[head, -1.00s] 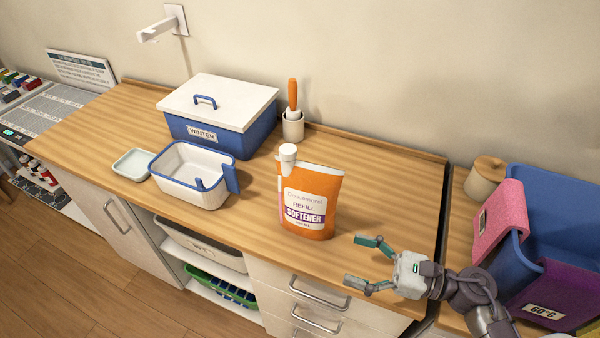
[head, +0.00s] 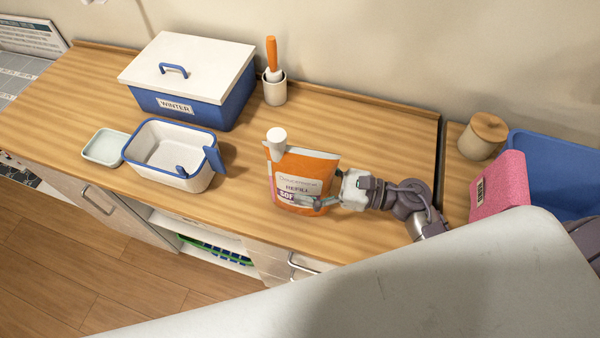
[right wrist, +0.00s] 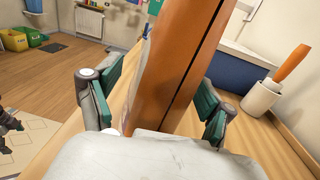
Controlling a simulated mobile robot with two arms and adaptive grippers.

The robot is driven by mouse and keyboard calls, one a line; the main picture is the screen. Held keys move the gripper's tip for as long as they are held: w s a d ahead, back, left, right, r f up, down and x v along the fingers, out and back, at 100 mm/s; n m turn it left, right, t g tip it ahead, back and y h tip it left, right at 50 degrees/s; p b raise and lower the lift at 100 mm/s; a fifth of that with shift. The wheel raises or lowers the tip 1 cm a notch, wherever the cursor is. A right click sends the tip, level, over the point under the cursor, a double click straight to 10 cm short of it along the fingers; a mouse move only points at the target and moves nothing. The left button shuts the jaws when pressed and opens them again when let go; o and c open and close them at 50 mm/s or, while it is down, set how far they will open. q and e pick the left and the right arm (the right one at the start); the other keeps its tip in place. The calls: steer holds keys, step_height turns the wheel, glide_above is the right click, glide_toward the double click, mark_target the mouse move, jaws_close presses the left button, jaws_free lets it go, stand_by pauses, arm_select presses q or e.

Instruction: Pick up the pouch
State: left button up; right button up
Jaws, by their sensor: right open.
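The orange softener refill pouch (head: 311,165) stands upright on the wooden counter, with its white cap (head: 276,142) at the upper left. My right gripper (head: 312,201) is at the pouch's right side in the head view, with a finger across the front of its label. In the right wrist view the pouch (right wrist: 178,70) stands edge-on between the two green-padded fingers of my right gripper (right wrist: 160,100). The fingers are open, and gaps show between the pads and the pouch. My left gripper is not in view.
A white tub with blue rim (head: 165,184), a small pale dish (head: 104,147) and a blue lidded box (head: 205,112) stand left of the pouch. A cup (head: 274,93) with an orange-handled tool stands behind.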

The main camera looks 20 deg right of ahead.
steer(key=shift+x, duration=0.9)
steer(key=shift+d, duration=0.1)
jaws_close()
